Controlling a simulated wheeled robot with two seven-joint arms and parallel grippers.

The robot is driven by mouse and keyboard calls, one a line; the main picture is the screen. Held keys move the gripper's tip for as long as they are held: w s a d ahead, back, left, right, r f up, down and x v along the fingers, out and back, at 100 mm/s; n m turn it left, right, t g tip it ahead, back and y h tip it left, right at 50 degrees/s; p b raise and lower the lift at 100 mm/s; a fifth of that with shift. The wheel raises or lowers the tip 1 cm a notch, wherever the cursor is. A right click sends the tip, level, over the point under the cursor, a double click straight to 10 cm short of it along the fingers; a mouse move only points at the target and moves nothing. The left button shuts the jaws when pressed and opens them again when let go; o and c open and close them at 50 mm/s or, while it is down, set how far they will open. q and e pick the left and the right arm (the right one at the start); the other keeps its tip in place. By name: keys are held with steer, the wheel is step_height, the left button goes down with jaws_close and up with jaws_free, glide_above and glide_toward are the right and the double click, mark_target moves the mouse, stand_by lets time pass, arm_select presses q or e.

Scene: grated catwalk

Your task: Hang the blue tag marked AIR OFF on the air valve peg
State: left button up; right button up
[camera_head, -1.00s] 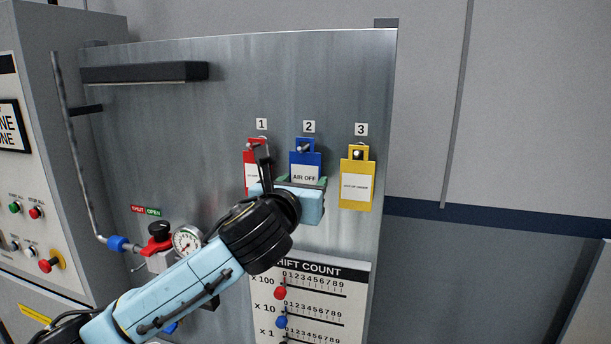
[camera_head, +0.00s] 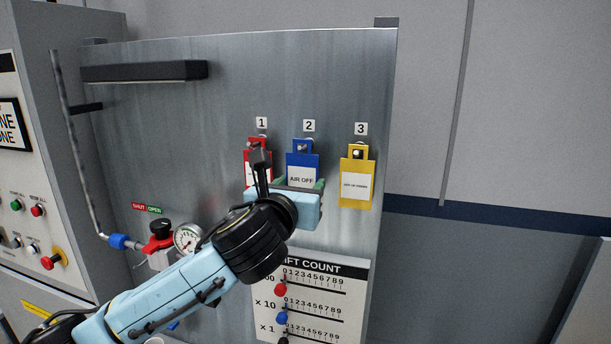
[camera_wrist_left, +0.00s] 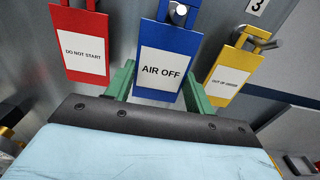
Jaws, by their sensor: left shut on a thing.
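The blue tag marked AIR OFF (camera_head: 302,164) is upright at peg 2 (camera_head: 304,146) on the grey metal panel. The peg end shows at the hole in the tag's top, also in the left wrist view. My left gripper (camera_head: 301,185) is shut on the lower part of this tag, with a green finger at each side; the tag (camera_wrist_left: 174,38) fills the gap in the left wrist view. The air valve (camera_head: 160,245), with a red body and black knob, is at lower left beside a gauge. I cannot make out its peg clearly. My right gripper is out of view.
A red DO NOT START tag (camera_wrist_left: 80,45) hangs close left of the blue one, at 1. A yellow tag (camera_head: 356,180) hangs to the right, at 3. A SHIFT COUNT board (camera_head: 340,300) is below. A dark bar (camera_head: 145,72) juts out at upper left.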

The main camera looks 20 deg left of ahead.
arm_select(q)
steer(key=shift+s+r, duration=0.1)
steer(key=shift+s, duration=0.05)
steer(key=shift+s+r+p, duration=0.3)
steer(key=shift+s+r, duration=0.1)
steer(key=shift+s, duration=0.45)
steer(key=shift+s, duration=0.15)
stand_by(0.4)
steer(key=shift+s+a, duration=0.1)
steer(key=shift+s, duration=1.95)
